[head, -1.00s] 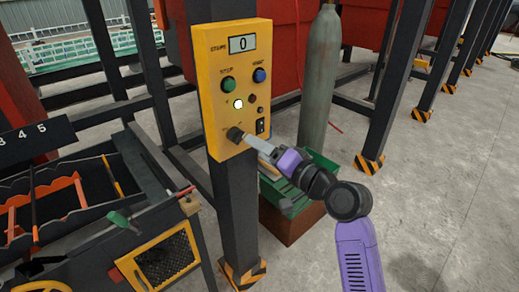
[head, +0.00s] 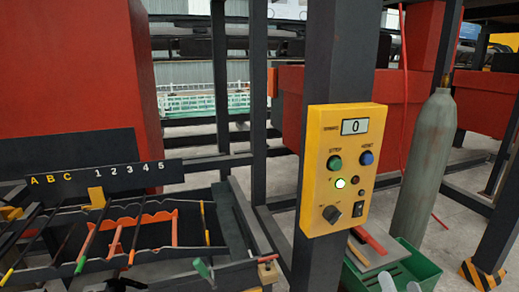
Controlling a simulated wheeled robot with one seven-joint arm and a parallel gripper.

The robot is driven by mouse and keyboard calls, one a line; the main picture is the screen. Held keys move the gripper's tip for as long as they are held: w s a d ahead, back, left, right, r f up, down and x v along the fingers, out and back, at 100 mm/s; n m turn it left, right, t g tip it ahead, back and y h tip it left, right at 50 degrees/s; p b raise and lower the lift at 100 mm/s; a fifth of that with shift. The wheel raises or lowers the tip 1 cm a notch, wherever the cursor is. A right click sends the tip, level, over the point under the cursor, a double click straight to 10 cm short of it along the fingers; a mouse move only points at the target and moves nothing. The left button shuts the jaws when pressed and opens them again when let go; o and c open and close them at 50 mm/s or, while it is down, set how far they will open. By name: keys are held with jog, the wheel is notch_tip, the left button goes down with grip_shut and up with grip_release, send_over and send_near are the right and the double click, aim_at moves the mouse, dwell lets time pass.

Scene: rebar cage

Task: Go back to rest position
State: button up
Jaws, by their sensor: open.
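My gripper (head: 401,284) shows only as two pale fingertips at the bottom edge of the head view, in front of the green crate. They stand apart with nothing seen between them. The rest of my arm is out of view. The yellow control box (head: 344,168) is on a dark post, up and left of the fingertips and clear of them. Its display (head: 355,127) reads 0, a white light (head: 340,183) is lit, and a black knob (head: 332,214) is at its lower left.
A green crate (head: 425,269) with a red-handled tool (head: 370,243) stands right of the post (head: 318,262). A grey gas cylinder (head: 428,165) stands behind it. At left is a rack of coloured rods (head: 150,220) with a lettered and numbered board (head: 100,180).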

jog(key=s+a+f+n+g, duration=0.1)
jog(key=s+a+f+n, duration=0.1)
jog(key=s, duration=0.9)
jog(key=s+a+f+n+g+y, duration=0.1)
jog(key=s+a+f+n+g, duration=0.1)
jog(key=s, duration=1)
jog(key=s+a+f+n+g, duration=0.1)
jog(key=s+f, duration=0.4)
jog(key=s, duration=0.7)
jog(key=shift+a+f+n+g, duration=0.4)
jog(key=shift+a+n, duration=0.2)
jog(key=shift+a, duration=0.65)
